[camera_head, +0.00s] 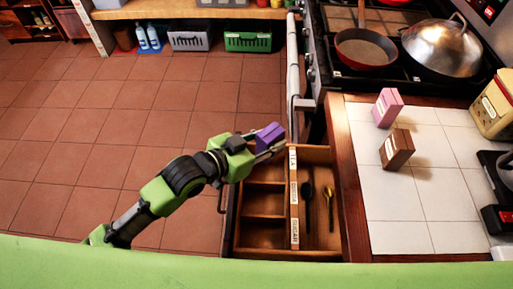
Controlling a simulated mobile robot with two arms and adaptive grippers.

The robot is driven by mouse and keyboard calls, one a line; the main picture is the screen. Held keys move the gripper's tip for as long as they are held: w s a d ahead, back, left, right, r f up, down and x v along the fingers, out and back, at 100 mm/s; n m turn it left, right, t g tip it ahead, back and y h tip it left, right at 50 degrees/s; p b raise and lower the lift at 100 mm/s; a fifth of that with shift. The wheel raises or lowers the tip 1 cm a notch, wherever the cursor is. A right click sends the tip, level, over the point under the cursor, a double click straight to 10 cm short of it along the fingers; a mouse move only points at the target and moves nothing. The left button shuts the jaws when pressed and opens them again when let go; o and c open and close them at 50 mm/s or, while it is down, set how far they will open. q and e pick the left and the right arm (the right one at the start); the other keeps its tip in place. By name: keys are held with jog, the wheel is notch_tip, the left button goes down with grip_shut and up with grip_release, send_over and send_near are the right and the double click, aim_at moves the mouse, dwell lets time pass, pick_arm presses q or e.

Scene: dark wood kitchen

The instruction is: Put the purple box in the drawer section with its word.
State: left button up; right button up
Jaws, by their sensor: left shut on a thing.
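My left gripper (272,147) is shut on the purple box (270,133) and holds it above the far left part of the open drawer (318,245). The drawer has several small sections on its left side, along a divider (294,200) with white word labels. The labels seem to read TEA, a middle word too small to read surely, and SUGAR. The arm and box hide part of the far section. A longer section on the right holds a dark spoon (307,193) and a gold-coloured spoon (329,196). My right gripper is not in view.
A pink box (387,107) and a brown box (397,149) stand on the tiled counter (398,215) right of the drawer. A red pan (365,49) and a domed lid (441,46) are on the stove. The tiled floor at left is clear.

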pick_arm(q)
jog(key=w+a+f, duration=0.4)
jog(key=f, duration=0.5)
jog(key=shift+f, duration=0.1)
jog(key=shift+f+b, duration=0.6)
jog(key=shift+b, duration=0.1)
jog(key=o, duration=1.2)
jog(key=shift+s, duration=0.1)
jog(key=shift+c, duration=0.2)
